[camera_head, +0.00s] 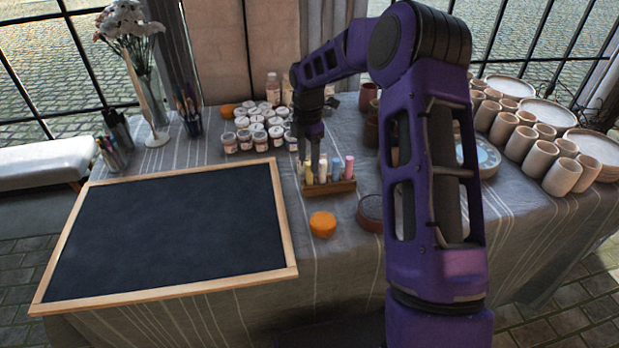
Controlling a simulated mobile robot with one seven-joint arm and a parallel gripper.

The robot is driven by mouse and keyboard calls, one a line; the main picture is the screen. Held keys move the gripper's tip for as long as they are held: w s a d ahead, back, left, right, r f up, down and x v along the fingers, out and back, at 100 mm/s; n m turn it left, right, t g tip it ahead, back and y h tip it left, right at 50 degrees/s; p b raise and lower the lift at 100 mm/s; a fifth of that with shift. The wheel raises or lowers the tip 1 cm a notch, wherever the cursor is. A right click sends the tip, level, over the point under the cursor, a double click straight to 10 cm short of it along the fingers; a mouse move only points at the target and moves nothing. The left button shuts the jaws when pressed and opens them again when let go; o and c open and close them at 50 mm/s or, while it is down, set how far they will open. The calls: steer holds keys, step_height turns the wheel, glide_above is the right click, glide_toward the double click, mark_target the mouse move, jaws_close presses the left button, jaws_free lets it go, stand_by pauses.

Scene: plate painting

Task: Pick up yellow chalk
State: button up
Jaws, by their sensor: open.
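The yellow chalk (308,173) stands upright at the left end of a small wooden holder (343,187) in the middle of the table. Several other chalks stand in the same holder, among them a pink one (349,167) at the right. My gripper (315,168) points down over the left part of the holder, right by the yellow chalk. Its fingers are thin and small in this view. I cannot tell whether they touch the chalk or stand around it. The gripper is open and holds nothing that I can see.
A wood-framed blackboard (170,228) fills the left of the table. Several paint jars (262,128) stand behind the holder. An orange round sponge (322,224) and a dark round dish (371,212) lie in front of it. Clay cups (541,160) crowd the right. My arm hides part of the table.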

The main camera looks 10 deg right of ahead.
mark_target(309, 163)
step_height(309, 163, down, 3)
steer(key=shift+d+f, duration=0.1)
steer(key=shift+d, duration=0.05)
jaws_close()
